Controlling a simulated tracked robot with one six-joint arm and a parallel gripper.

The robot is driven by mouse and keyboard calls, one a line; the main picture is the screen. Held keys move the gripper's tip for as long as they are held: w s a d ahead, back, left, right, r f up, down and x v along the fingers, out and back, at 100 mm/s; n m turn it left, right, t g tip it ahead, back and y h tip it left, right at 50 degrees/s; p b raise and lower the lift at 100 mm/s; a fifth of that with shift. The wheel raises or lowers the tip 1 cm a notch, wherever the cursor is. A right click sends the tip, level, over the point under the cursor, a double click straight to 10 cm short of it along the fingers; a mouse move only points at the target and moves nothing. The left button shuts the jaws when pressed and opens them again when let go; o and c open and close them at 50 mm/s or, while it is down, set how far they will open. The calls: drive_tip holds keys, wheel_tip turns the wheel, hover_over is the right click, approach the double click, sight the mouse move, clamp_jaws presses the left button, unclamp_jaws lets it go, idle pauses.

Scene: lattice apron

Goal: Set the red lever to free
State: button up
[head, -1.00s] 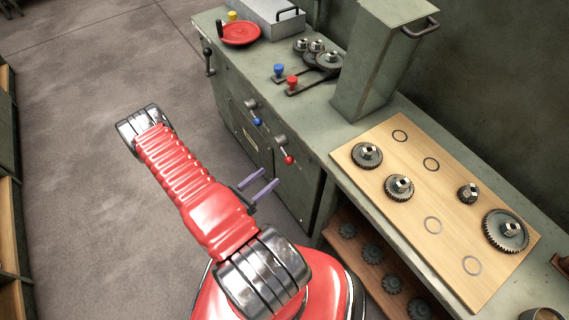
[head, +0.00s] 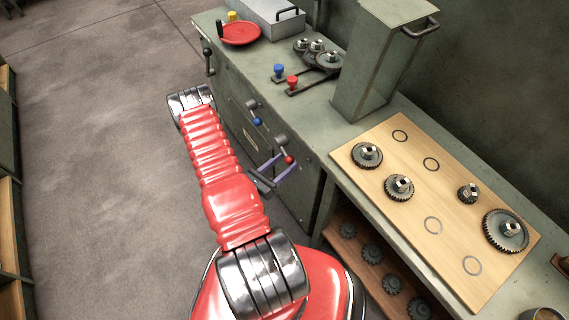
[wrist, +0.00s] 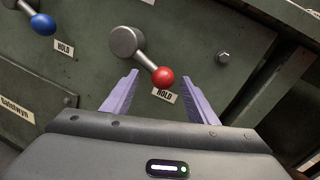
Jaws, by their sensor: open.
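The red lever (wrist: 163,76) is a red ball on a short metal arm from a round grey hub (wrist: 126,41) on the green cabinet front. It points down and to the right, and its ball is beside a HOLD label (wrist: 164,95). The red lever also shows in the head view (head: 289,160). My gripper (wrist: 163,78) is open, with its purple fingers on either side of the red ball. In the head view my gripper (head: 284,163) is at the cabinet front around the ball. I cannot tell whether either finger touches it.
A blue lever (wrist: 43,24) with its own HOLD label is to the left on the same panel. A bolt head (wrist: 222,57) is to the right. A wooden board (head: 451,190) with gears lies on the bench at right. The floor at left is clear.

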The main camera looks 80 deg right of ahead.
drive_tip(key=shift+s+d, duration=0.1)
drive_tip(key=shift+d, duration=0.15)
drive_tip(key=shift+c, duration=0.3)
clamp_jaws()
